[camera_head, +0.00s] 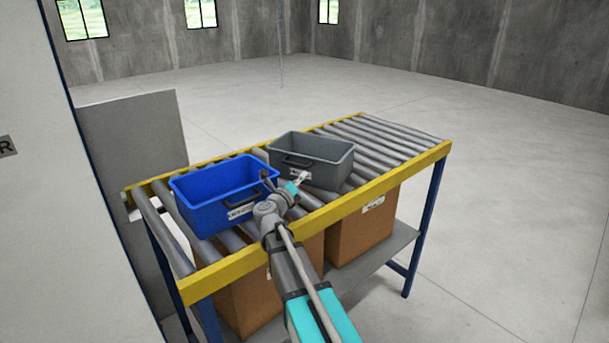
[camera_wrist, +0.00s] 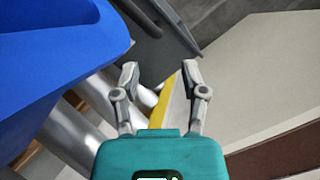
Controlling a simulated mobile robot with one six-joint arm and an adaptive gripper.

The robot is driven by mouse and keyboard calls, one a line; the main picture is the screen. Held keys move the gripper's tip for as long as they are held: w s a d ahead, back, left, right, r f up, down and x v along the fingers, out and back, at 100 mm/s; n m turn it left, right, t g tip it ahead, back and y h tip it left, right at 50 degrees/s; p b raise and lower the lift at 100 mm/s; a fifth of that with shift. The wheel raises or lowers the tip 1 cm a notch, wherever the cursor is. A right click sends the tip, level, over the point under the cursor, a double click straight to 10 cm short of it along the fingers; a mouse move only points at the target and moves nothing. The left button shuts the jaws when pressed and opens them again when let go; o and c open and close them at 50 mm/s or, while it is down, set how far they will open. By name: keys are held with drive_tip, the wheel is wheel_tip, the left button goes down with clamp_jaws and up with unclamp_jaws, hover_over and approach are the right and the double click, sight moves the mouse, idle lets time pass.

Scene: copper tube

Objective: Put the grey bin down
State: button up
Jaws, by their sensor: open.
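The grey bin (camera_head: 335,178) sits upright on the roller conveyor, just right of the blue bin. In the wrist view, part of a dark grey surface that appears to be the bin (camera_wrist: 152,45) shows beyond my fingertips. My gripper (camera_wrist: 161,76) is open, with nothing between its two fingers. In the head view my gripper (camera_head: 301,177) is at the near side of the grey bin, by its front wall. I cannot tell whether a finger touches the bin.
The blue bin (camera_head: 222,195) stands on the rollers to the left, close to my wrist; it fills the left of the wrist view (camera_wrist: 45,60). A yellow rail (camera_head: 385,183) edges the conveyor (camera_head: 385,138). The rollers right of the grey bin are free. Cardboard boxes (camera_head: 362,225) stand below.

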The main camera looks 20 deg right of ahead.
drive_tip(key=shift+v, duration=1.5)
